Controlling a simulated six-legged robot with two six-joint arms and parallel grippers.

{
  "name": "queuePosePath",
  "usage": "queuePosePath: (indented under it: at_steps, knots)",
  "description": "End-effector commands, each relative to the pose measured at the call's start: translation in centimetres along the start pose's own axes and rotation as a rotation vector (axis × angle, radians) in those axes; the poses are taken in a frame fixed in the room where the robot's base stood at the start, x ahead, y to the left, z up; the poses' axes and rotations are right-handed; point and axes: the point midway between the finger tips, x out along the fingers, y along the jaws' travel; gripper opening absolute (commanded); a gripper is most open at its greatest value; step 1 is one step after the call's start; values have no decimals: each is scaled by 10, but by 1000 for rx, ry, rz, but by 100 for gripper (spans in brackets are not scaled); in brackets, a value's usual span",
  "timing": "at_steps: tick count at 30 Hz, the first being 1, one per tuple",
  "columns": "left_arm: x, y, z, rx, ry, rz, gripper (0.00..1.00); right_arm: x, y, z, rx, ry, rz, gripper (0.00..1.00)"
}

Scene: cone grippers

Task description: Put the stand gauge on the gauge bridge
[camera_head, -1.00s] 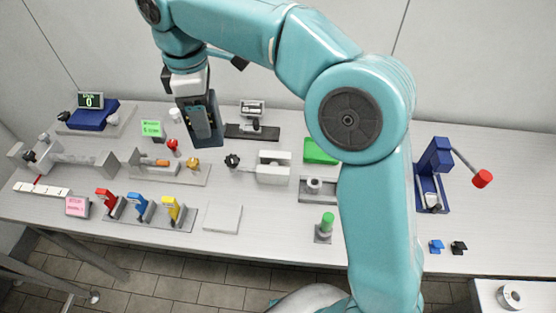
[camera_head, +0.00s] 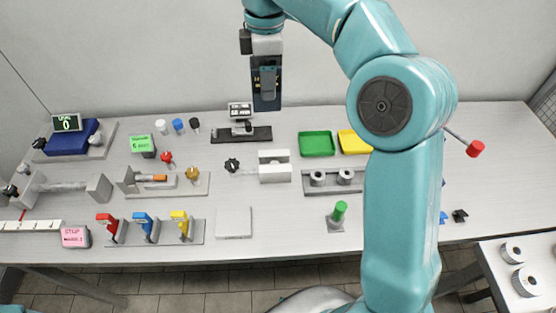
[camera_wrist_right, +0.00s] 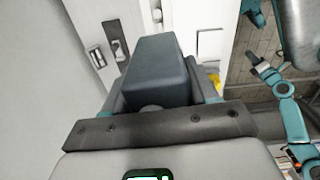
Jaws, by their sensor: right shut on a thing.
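My right gripper (camera_head: 267,98) points down high over the back edge of the bench, in front of the wall. It is shut on a dark blue-grey block (camera_wrist_right: 155,70), which fills the middle of the right wrist view. Only the block's back and top show, so I cannot tell for sure that it is the stand gauge. A black base with a small display (camera_head: 241,110), which looks like the gauge bridge, stands below and left of the gripper, apart from it. It also shows in the right wrist view (camera_wrist_right: 122,52). My left gripper (camera_wrist_right: 262,68) shows small there; its jaws are unclear.
A green tray (camera_head: 317,144) and a yellow tray (camera_head: 353,142) lie right of the base. A grey vise-like block (camera_head: 274,173) stands in front. Coloured clamps (camera_head: 143,222) line the front left, beside a clear white plate (camera_head: 234,222).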

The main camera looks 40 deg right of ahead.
Motion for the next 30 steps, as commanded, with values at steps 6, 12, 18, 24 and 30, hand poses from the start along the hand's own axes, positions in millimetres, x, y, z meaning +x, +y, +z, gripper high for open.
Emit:
queuePosePath:
  at_steps: [6, 12, 18, 24, 30]
  knots:
    - [6, -2, 0, -1, 0, 0, 0, 21, 8, 19, 40, -7, -12, 19]
    - [18, -6, 0, -1, 0, 0, 0, 78, 7, 21, 38, -9, -16, 19]
    - [21, -8, 0, -1, 0, 0, 0, 133, 6, 21, 38, -8, -16, 19]
    - [22, -8, -1, -1, 0, 0, 0, 161, 6, 20, 40, -7, -12, 19]
    - [22, -8, -1, -1, 0, 0, 0, 188, 5, 20, 40, -8, -14, 19]
